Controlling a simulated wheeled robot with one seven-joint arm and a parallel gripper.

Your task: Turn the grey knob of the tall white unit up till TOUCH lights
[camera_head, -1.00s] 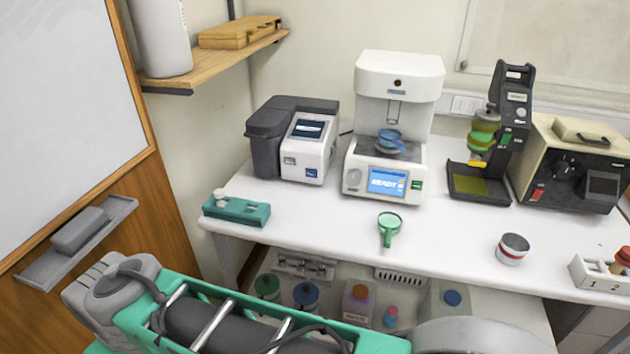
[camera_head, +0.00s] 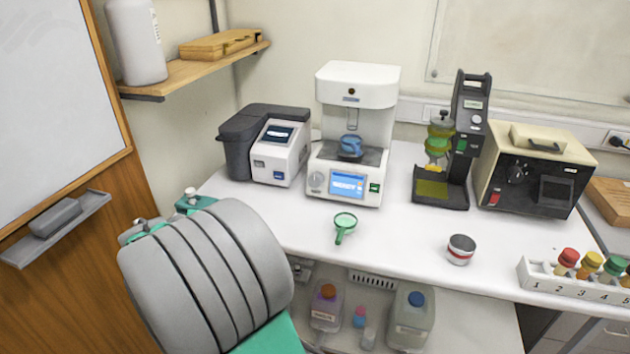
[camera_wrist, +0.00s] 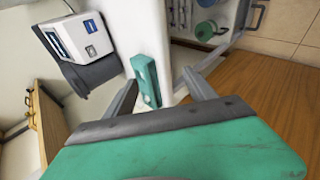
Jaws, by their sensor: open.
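The tall white unit (camera_head: 358,88) stands at the back middle of the white table in the head view. Its grey knob (camera_head: 317,180) is on the lower front, left of a lit blue screen (camera_head: 347,185) that reads READY. A blue cup (camera_head: 350,146) sits on its dark plate. My gripper (camera_wrist: 160,88) shows only in the wrist view; its two fingers are apart with nothing held. It points down toward the table's edge near a teal block (camera_wrist: 147,80), away from the tall unit. The knob is not in the wrist view.
A grey and white analyser (camera_head: 268,145) stands left of the unit. A green magnifier (camera_head: 344,224) and a small tin (camera_head: 461,250) lie in front. A black stand (camera_head: 466,130), a beige device (camera_head: 535,165) and a numbered vial rack (camera_head: 570,283) are to the right.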

